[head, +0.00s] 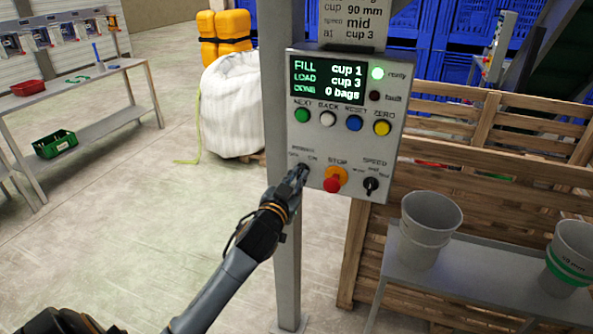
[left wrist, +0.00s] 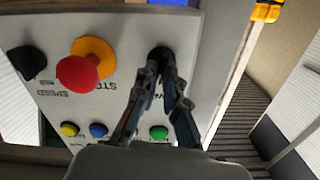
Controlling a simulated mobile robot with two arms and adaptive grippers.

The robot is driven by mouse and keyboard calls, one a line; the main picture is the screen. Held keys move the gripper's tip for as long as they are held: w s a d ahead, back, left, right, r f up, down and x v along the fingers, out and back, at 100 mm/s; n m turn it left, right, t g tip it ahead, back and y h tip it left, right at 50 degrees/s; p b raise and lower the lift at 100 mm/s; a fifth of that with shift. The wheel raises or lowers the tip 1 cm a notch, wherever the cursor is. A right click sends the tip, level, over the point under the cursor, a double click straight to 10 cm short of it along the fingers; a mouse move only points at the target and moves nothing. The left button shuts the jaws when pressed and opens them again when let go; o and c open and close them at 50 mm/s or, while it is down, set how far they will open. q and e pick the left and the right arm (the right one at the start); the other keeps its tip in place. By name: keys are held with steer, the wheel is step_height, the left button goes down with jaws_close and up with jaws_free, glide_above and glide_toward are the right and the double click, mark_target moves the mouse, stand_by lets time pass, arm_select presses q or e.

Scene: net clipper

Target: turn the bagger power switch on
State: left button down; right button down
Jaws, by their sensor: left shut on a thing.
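The grey control box (head: 345,135) is mounted on a grey post. The black power switch sits at its lower left, under a small "power" label, mostly hidden by my gripper in the head view. In the left wrist view the black knob of the power switch (left wrist: 159,54) shows at the fingertips. My left gripper (head: 301,174) is at the panel with its fingers closed on this knob. Its two fingers also show in the left wrist view (left wrist: 161,74). The direction the knob points cannot be told. My right gripper is not in view.
A red stop button (head: 334,184) on an orange base is close to the right of the switch, then a black speed knob (head: 371,185). Grey cups (head: 428,228) stand on a shelf at right.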

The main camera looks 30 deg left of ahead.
arm_select(q)
steer(key=m+p, duration=0.1)
steer(key=m, duration=0.2)
steer(key=shift+d+r+m+p, duration=0.1)
steer(key=shift+m+p, duration=0.65)
steer(key=shift+m, duration=0.95)
steer(key=c, duration=1.4)
jaws_free()
steer(key=v, duration=1.2)
steer(key=shift+f, duration=0.3)
